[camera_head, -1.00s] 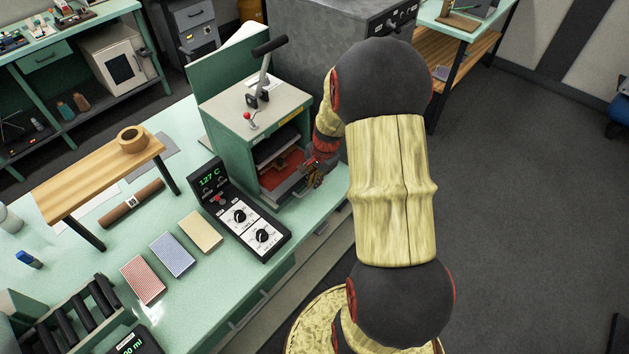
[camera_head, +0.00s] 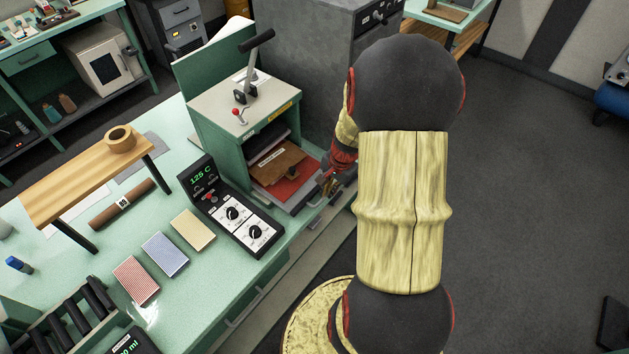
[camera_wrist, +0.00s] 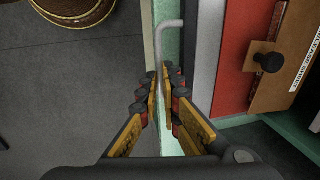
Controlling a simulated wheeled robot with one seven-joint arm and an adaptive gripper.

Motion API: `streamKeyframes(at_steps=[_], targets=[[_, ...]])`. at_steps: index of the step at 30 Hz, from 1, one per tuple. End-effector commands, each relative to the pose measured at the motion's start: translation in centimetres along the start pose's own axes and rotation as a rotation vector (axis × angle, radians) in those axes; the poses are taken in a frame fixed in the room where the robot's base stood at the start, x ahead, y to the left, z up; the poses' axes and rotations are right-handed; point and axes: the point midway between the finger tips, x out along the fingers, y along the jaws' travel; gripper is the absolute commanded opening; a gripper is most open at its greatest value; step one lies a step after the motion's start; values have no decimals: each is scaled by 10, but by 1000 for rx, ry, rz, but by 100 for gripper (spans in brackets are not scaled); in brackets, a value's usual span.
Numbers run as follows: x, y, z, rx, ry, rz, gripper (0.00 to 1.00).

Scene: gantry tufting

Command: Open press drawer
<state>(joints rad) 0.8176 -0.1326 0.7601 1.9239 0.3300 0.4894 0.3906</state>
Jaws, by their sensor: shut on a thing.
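The press (camera_head: 222,140) is a green box with a grey top and a dark lever, standing on the bench. Its drawer (camera_head: 314,192) is partly out at the front, with a red surface and a brown board (camera_head: 279,163) on it. In the wrist view the board (camera_wrist: 275,85) has a black knob and a white label, beside the red surface (camera_wrist: 244,45). My gripper (camera_head: 328,186) is at the drawer's front. In the wrist view my gripper (camera_wrist: 165,95) is shut on the thin grey bent handle (camera_wrist: 158,45). My fingers hide the handle's lower part.
A control box (camera_head: 238,213) reading 125 C stands left of the press. A wooden stand (camera_head: 85,187) and several cards lie further left. A grey cabinet (camera_head: 315,60) stands behind.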

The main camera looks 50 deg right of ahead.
Motion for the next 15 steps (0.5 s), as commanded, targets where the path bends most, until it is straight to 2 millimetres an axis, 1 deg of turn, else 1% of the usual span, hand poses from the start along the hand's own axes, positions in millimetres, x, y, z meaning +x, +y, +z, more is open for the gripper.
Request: streamKeyframes(at_steps=[1,6,10,15], targets=[[-3,13,-1,6,2,0,0],[-9,45,-1,5,2,0,0],[-13,64,-1,4,2,-1,0],[-16,78,0,3,1,0,0]])
